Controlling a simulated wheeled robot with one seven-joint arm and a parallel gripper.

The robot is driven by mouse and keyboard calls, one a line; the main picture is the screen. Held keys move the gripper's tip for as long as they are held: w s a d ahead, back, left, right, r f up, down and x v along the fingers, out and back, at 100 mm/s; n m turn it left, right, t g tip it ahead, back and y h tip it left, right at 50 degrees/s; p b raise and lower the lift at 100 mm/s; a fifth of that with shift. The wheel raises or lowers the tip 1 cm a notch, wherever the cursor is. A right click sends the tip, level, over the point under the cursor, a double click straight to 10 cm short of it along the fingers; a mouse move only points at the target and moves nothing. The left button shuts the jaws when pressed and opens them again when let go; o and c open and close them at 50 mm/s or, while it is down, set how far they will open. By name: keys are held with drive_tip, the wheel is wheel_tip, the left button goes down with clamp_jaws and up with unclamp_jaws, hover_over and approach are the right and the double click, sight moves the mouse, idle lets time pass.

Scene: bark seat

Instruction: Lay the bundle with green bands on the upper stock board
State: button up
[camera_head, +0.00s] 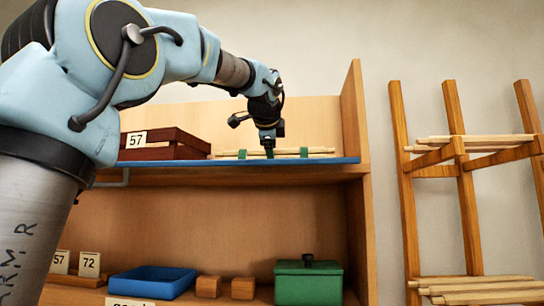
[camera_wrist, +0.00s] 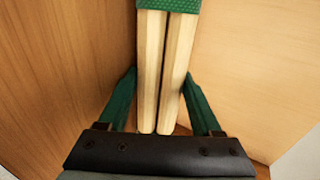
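The bundle of pale sticks with green bands (camera_head: 287,154) lies level, just above the blue front edge of the upper stock board (camera_head: 235,162). Whether it touches the board cannot be told. My gripper (camera_head: 268,152) reaches down onto the bundle between its two bands. In the wrist view, my gripper's green fingers (camera_wrist: 161,78) stand on both sides of the sticks (camera_wrist: 165,60), with the tips against them. One green band shows at the top edge there; the other is out of sight. The gripper appears shut on the bundle.
A dark red crate (camera_head: 165,146) marked 57 stands left of the bundle. The shelf's side panel (camera_head: 354,120) rises at right. Below are a blue tray (camera_head: 152,284), small wooden blocks (camera_head: 208,286) and a green lidded box (camera_head: 308,281). A wooden rack (camera_head: 466,190) with loose sticks stands at right.

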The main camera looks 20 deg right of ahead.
drive_tip(key=shift+o, duration=0.7)
wheel_tip(320, 180, down, 3)
drive_tip(key=shift+r+g, duration=0.2)
drive_tip(key=shift+g, duration=0.1)
drive_tip(key=shift+o, duration=0.2)
drive_tip(key=shift+s+r+b, duration=0.1)
drive_tip(key=shift+s+b, duration=0.1)
drive_tip(key=shift+b, duration=0.1)
drive_tip(key=b+v, duration=0.1)
drive_tip(key=v, duration=0.6)
drive_tip(key=r+b+v, duration=0.1)
drive_tip(key=v, duration=0.3)
drive_tip(key=shift+w+d+r+b, duration=0.15)
drive_tip(key=shift+w+d+b, duration=0.1)
drive_tip(key=shift+b, duration=0.05)
drive_tip(key=shift+s+a+r, duration=0.15)
drive_tip(key=shift+s+r, duration=0.05)
drive_tip(key=shift+r, duration=0.05)
